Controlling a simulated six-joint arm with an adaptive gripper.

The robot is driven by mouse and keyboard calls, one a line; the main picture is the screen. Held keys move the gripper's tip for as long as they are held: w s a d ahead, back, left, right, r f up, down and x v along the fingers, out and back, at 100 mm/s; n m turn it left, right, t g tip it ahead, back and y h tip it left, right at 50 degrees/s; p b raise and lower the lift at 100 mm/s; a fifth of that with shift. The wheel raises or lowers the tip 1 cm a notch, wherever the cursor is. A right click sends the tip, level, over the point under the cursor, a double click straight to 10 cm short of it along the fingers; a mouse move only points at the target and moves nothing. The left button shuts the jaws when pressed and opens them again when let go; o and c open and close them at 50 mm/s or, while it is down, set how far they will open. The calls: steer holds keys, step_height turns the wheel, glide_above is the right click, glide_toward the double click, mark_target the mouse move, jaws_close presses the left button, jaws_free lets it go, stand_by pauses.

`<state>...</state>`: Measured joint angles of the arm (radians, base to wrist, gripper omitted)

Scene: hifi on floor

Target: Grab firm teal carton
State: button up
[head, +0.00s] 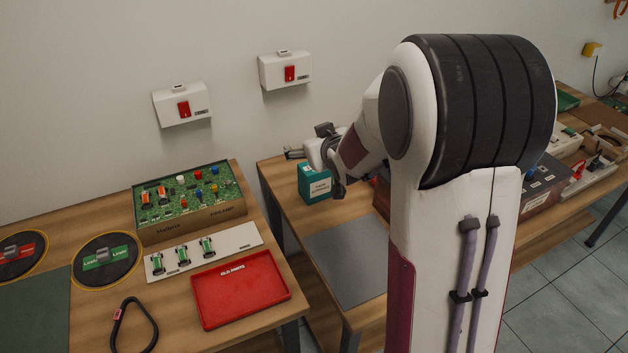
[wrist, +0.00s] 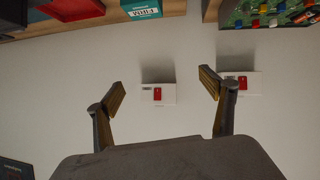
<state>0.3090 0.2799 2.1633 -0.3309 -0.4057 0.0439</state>
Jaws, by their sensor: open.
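The teal carton (head: 313,186) stands on the wooden bench in the head view, with a white label on its front. In the wrist view the teal carton (wrist: 141,8) shows at the top edge, cut off by the frame, and the bench appears upside down. My gripper (wrist: 165,90) is open and empty, its two fingers apart and pointing toward the wall. In the head view my wrist is above and just right of the carton, and my arm hides part of that area. The carton is not between the fingers.
Two white wall boxes with red switches (head: 183,108) (head: 290,73) hang behind the benches. A grey mat (head: 345,262) lies in front of the carton. A circuit-board box (head: 190,205) and red tray (head: 240,290) sit on the left bench. A gap separates the benches.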

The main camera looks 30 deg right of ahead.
steer(key=w+d+f+t+y, duration=0.1)
steer(key=w+d+f, duration=0.1)
steer(key=w+f, duration=0.15)
steer(key=w+d+f+t, duration=0.2)
steer(key=w+d+f, duration=0.1)
steer(key=f, duration=0.2)
steer(key=t+y, duration=0.2)
steer(key=t, duration=0.1)
glide_toward(323, 174)
steer(key=shift+w+a, duration=0.1)
steer(key=shift+w, duration=2.75)
steer(key=shift+w, duration=0.1)
steer(key=shift+w+a, duration=0.1)
steer(key=shift+w, duration=1.15)
steer(key=shift+w+a+r, duration=0.15)
steer(key=shift+w+a, duration=0.1)
steer(key=shift+w, duration=0.6)
steer(key=shift+w+a+r, duration=0.2)
steer(key=shift+w, duration=1.5)
